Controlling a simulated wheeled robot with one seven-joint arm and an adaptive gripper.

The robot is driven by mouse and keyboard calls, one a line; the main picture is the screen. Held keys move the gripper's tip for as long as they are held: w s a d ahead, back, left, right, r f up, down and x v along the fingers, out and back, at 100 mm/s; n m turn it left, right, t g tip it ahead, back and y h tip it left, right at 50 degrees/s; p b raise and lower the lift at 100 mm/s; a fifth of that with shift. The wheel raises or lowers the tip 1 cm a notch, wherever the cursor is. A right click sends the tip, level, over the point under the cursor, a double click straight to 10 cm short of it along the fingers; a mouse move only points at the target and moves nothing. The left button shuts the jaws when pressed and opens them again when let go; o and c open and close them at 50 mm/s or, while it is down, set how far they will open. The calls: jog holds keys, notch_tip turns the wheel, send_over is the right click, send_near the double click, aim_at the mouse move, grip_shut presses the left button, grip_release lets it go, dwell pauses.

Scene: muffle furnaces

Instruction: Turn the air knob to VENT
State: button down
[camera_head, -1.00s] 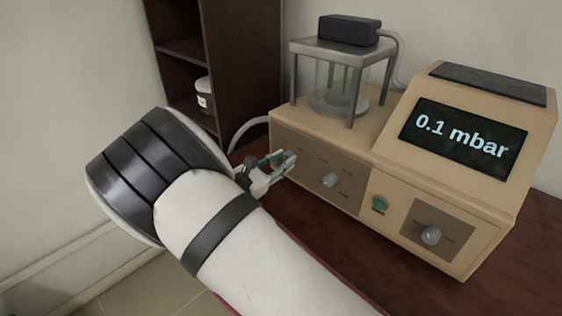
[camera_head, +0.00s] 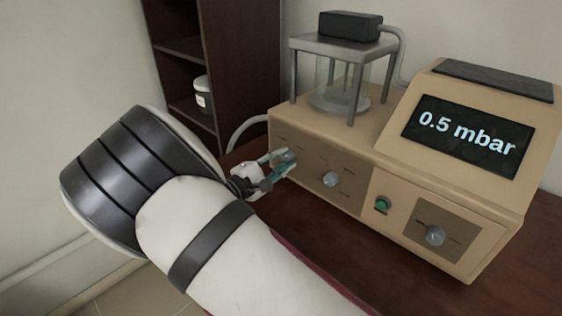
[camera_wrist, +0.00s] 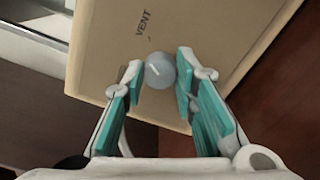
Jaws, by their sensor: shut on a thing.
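The air knob (camera_wrist: 160,70) is a round grey knob with a white mark on the beige panel. The word VENT (camera_wrist: 143,22) is printed above it in the wrist view. The mark does not appear to point straight at VENT. My gripper (camera_wrist: 159,74) has its teal-padded fingers on both sides of the knob, shut on it. In the head view, my gripper (camera_head: 279,166) is at the left end of the front panel, and the knob (camera_head: 287,156) shows partly between the fingers. Panel labels there are too small to read.
The machine's display (camera_head: 467,136) reads 0.5 mbar. A middle knob (camera_head: 331,179), a green button (camera_head: 382,204) and a right knob (camera_head: 435,236) lie along the front. A glass chamber (camera_head: 338,85) stands on top. A dark shelf (camera_head: 240,60) stands behind.

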jog(key=shift+f+m, duration=0.1)
jog(key=shift+m, duration=1.2)
jog(key=c, duration=1.3)
grip_release()
jog(key=v, duration=1.2)
jog(key=shift+a, duration=0.1)
